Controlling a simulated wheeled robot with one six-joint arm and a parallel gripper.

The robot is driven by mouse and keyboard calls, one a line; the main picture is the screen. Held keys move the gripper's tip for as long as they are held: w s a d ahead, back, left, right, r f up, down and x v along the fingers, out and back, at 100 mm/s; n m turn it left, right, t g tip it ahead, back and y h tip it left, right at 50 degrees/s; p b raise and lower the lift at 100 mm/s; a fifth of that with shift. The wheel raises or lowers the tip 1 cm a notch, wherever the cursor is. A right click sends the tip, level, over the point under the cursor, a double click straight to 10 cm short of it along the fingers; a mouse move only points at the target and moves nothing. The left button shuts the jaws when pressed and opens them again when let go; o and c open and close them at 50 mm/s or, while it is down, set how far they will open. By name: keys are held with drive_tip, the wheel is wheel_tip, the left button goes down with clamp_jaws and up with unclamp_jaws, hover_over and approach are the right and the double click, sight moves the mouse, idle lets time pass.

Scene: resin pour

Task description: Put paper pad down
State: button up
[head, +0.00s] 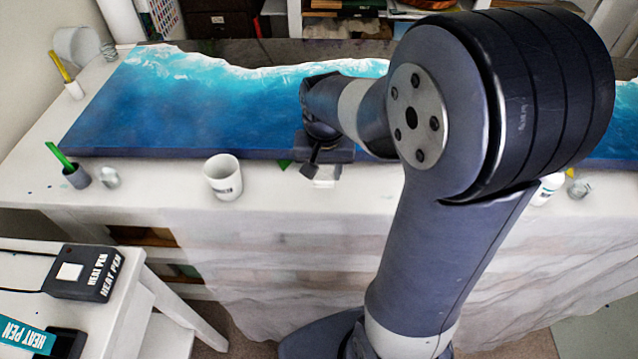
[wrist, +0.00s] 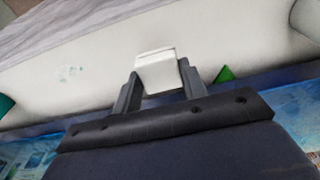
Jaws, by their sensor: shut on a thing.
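The paper pad (wrist: 156,70) is a small white block between the two fingers of my gripper (wrist: 158,88) in the wrist view. The fingers are shut on it from both sides. In the head view my gripper (head: 318,168) is at the front strip of the white table, just in front of the blue panel, and the pad (head: 326,177) shows below it, partly hidden. I cannot tell whether the pad touches the table top.
The blue wave-painted panel (head: 200,105) covers most of the table. A white mug (head: 223,177) stands left of my gripper. A small green piece (wrist: 225,74) lies close by. A grey cup (head: 76,177) stands further left. The table's front strip (head: 150,185) has free room.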

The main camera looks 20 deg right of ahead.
sight(324, 175)
drive_tip(key=shift+f, duration=2.15)
drive_tip(key=shift+f, duration=0.1)
drive_tip(key=shift+f, duration=0.15)
drive_tip(key=o, duration=1)
drive_tip(key=shift+r, duration=0.65)
drive_tip(key=r, duration=0.3)
drive_tip(key=s+r, duration=0.1)
drive_tip(key=r, duration=0.7)
drive_tip(key=shift+s+a+r, duration=0.1)
drive_tip(key=shift+s+a, duration=0.1)
drive_tip(key=shift+a, duration=0.05)
